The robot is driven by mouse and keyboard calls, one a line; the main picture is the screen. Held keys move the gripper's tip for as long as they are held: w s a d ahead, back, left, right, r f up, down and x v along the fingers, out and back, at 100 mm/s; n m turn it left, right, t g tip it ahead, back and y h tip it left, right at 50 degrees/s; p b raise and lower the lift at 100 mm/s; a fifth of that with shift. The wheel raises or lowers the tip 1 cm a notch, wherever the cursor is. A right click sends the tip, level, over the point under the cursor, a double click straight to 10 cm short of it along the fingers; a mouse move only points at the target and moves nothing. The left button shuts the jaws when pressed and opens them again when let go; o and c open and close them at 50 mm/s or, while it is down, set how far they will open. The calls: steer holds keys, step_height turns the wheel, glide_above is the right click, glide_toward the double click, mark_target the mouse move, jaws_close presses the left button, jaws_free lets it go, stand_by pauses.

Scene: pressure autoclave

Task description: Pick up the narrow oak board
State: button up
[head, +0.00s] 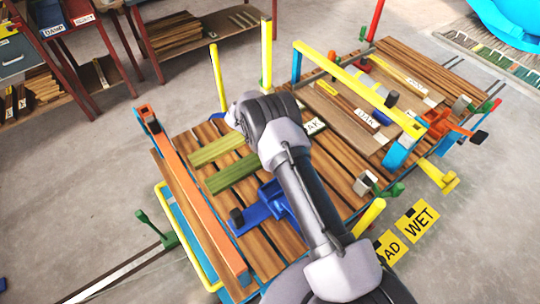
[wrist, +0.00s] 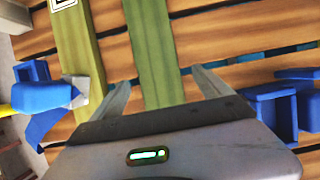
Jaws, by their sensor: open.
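Boards with white OAK labels lie on the slatted platform's right part in the head view; one narrow brown board (head: 345,101) has a label at its near end. Another OAK label (head: 314,127) shows beside my arm, its board mostly hidden. I cannot tell for sure which is the narrow oak board. Two green boards lie left of my arm, an upper one (head: 217,147) and a lower one (head: 232,173). In the wrist view my gripper (wrist: 163,88) is open, its fingers either side of a plain green board (wrist: 150,50). A labelled green board (wrist: 82,50) lies to its left.
A blue bracket (head: 262,208) sits on the slats (wrist: 225,40) near the green boards. Yellow posts (head: 266,55), a yellow bar (head: 360,85) and an orange rail (head: 195,195) stand around the platform. Shelves (head: 190,35) are behind. Grey floor is open at left.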

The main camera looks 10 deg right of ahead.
steer(key=x, duration=0.3)
steer(key=shift+a, duration=0.1)
steer(key=shift+r, duration=0.15)
jaws_close()
steer(key=shift+r, duration=0.1)
